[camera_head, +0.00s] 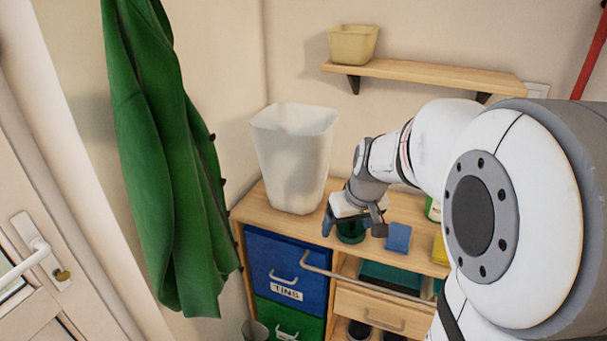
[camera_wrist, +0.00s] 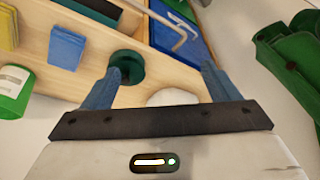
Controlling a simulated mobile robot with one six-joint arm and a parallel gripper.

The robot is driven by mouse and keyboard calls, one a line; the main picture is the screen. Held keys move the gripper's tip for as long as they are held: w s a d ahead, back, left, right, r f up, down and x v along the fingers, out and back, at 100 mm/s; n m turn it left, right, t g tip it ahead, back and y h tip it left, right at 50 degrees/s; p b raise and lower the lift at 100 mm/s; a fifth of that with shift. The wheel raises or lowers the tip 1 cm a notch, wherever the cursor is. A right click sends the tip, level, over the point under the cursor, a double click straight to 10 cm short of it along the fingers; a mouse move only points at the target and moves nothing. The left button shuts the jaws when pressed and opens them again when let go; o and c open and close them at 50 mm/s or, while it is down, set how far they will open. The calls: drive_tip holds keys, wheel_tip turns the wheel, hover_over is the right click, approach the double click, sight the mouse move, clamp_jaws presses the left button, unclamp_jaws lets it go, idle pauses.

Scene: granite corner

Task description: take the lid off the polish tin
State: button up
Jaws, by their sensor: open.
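A dark green round tin (camera_head: 350,233), which I take for the polish tin, stands on the wooden cabinet top. It also shows in the wrist view (camera_wrist: 128,65), beside and partly behind the left finger. Whether its lid is on I cannot tell. My gripper (camera_head: 352,226) is open, with its blue fingers pointing down above the cabinet top. In the wrist view nothing is held between the fingertips (camera_wrist: 164,68). A white rounded thing (camera_wrist: 172,97) shows between the fingers, partly hidden by the gripper body; I cannot tell what it is.
A tall white bin (camera_head: 293,160) stands left of my gripper. A blue block (camera_head: 398,238), a yellow block (camera_wrist: 8,28) and a green container (camera_wrist: 12,90) stand on the other side. A bar handle (camera_head: 350,278) juts out in front. A shelf (camera_head: 430,74) hangs above; a green coat (camera_head: 160,160) hangs left.

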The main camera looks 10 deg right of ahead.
sight(355, 229)
drive_tip(key=o, duration=0.4)
drive_tip(key=shift+t, duration=0.4)
drive_tip(key=w+d+f, duration=0.1)
drive_tip(key=w+d, duration=0.1)
drive_tip(key=w, duration=0.1)
drive_tip(key=w+d+f, duration=0.2)
drive_tip(key=w+d, duration=0.1)
drive_tip(key=w, duration=0.1)
drive_tip(key=w+d+f, duration=0.1)
drive_tip(key=w+d, duration=0.1)
drive_tip(key=w, duration=0.1)
drive_tip(key=shift+w+d+f, duration=0.2)
drive_tip(key=shift+d+f, duration=0.2)
drive_tip(key=shift+c, duration=0.2)
drive_tip(key=shift+w+p+x, duration=0.15)
drive_tip(key=shift+p+x, duration=0.3)
drive_tip(key=shift+x, duration=1.55)
drive_tip(key=shift+w+p+x, duration=0.15)
drive_tip(key=shift+p+x, duration=0.25)
drive_tip(key=shift+x, duration=1.6)
